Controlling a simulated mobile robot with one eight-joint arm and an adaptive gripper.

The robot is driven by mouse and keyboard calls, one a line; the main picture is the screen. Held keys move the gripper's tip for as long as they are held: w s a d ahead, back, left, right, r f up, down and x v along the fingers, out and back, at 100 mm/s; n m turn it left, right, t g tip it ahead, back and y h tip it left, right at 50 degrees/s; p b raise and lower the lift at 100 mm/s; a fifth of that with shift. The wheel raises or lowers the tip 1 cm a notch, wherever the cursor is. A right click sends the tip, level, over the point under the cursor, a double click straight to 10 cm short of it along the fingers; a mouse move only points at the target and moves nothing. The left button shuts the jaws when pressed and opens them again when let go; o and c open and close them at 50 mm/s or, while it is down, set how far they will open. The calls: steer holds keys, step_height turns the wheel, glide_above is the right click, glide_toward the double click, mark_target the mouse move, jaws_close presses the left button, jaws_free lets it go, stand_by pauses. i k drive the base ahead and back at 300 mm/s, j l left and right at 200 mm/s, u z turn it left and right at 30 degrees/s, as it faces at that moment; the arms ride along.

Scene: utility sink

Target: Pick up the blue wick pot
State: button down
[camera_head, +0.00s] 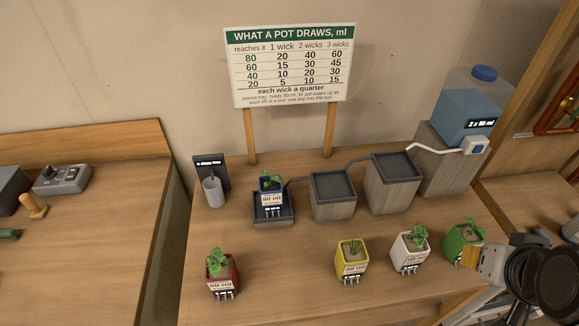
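The blue wick pot (271,184) stands upright with a small green plant in it and a white label on its front. It sits in a dark shallow tray (259,221) at the left end of the row of trays. My gripper (487,263) is at the lower right, beside and partly in front of the green pot (459,243), far from the blue pot. Whether its fingers are open or shut is not clear. Nothing is seen held in it.
Red (235,268), yellow (351,272) and white (401,254) pots stand along the front. Taller tray stands (334,208) (392,194) and a tube are right of the blue pot. A grey cup (213,191) is left. A sign (288,65) stands behind.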

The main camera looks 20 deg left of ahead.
mark_target(270, 186)
steer(key=u, duration=1.45)
steer(key=j+z, duration=1.1)
steer(key=z, duration=0.15)
steer(key=k+j+z, duration=0.1)
steer(key=j+z, duration=0.2)
steer(key=z, duration=0.15)
steer(key=k+j+z, duration=0.2)
steer(key=z, duration=0.2)
steer(key=j, duration=0.1)
